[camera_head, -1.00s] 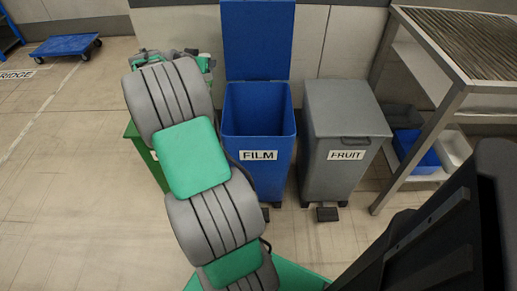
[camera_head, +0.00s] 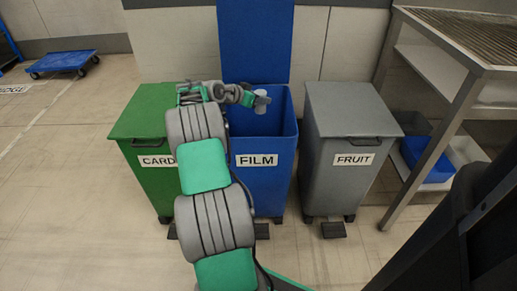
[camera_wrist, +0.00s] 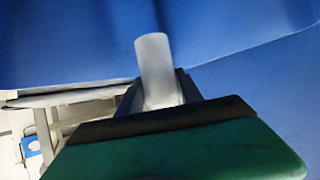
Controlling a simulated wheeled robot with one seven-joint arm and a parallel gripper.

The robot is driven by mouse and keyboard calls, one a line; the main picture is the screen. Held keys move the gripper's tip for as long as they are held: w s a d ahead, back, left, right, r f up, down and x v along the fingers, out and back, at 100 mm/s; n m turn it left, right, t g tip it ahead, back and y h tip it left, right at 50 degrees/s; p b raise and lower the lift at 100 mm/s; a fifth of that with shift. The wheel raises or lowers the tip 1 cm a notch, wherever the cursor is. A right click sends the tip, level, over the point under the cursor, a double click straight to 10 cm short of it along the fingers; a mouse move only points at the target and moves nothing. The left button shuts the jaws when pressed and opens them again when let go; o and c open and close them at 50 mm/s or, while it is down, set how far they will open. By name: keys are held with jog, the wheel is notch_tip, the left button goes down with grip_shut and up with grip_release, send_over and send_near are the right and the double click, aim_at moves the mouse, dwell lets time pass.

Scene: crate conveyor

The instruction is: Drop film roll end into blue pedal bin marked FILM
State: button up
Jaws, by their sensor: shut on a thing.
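The blue pedal bin marked FILM (camera_head: 265,165) stands in the middle of the head view with its lid (camera_head: 254,40) raised against the wall. My gripper (camera_head: 252,99) is over the bin's open mouth, toward its left side. It is shut on the film roll end (camera_head: 262,100), a small whitish cylinder. In the wrist view the film roll end (camera_wrist: 154,62) stands out from between the fingers, with blue bin surfaces behind it. My arm hides part of the bin's left side. The exact height of the roll over the rim is hard to tell.
A green bin (camera_head: 145,125) marked CARD, partly hidden by my arm, stands at left with its lid shut. A grey bin (camera_head: 350,125) marked FRUIT, lid shut, stands at right. A metal rack (camera_head: 440,140) is further right.

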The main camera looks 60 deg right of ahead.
jog(key=shift+f, duration=0.35)
jog(key=o, duration=1.4)
jog(key=shift+p+v, duration=1.2)
jog(key=shift+v, duration=2.7)
